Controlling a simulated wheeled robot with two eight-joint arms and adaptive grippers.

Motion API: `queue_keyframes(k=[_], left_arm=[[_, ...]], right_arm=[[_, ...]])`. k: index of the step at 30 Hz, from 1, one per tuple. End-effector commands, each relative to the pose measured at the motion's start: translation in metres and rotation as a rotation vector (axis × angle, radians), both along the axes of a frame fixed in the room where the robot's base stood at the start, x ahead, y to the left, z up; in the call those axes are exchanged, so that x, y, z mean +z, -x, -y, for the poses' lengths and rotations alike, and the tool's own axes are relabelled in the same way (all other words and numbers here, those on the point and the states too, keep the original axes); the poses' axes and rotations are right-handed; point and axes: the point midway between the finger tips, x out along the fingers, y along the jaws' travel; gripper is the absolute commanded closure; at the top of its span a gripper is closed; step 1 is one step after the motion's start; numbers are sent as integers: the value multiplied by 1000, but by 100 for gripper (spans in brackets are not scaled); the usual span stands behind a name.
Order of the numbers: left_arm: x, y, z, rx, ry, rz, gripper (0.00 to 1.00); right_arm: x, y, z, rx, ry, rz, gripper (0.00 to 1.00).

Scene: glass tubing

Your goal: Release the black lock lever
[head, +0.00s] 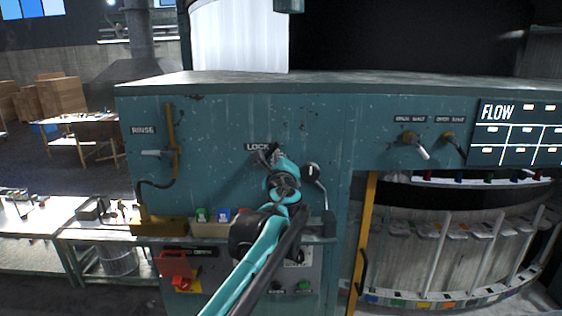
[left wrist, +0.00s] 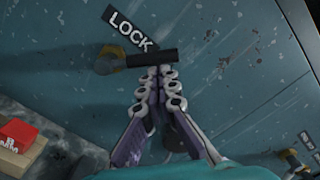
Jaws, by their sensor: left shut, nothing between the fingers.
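The black lock lever (left wrist: 150,60) shows in the left wrist view as a short dark bar on a brass-coloured pivot (left wrist: 111,60), below the LOCK label (left wrist: 130,28). My left gripper (left wrist: 156,72) is shut with nothing between its fingers. Its tips are right at the lower side of the bar, close to its middle; whether they touch it I cannot tell. In the head view my left gripper (head: 270,155) is just below the LOCK label (head: 258,147), and my arm hides most of the lever. My right gripper is not in view.
A yellow RINSE pipe (head: 171,140) is at the left. Small coloured boxes (head: 222,215) stand on a ledge below. The FLOW board (head: 515,133) is far right.

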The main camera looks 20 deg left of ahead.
Motion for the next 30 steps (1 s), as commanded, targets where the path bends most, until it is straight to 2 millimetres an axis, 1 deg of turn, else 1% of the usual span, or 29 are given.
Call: queue_keyframes(k=[1,9,18,20,30], left_arm=[[4,1,-3,2,41,12,100],[17,4,-14,2,285,83,100],[24,8,-27,2,507,147,100],[25,8,-29,2,540,156,100],[28,10,-36,2,535,154,100]], right_arm=[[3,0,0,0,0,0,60],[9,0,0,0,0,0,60],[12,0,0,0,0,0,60],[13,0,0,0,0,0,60],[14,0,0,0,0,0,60]])
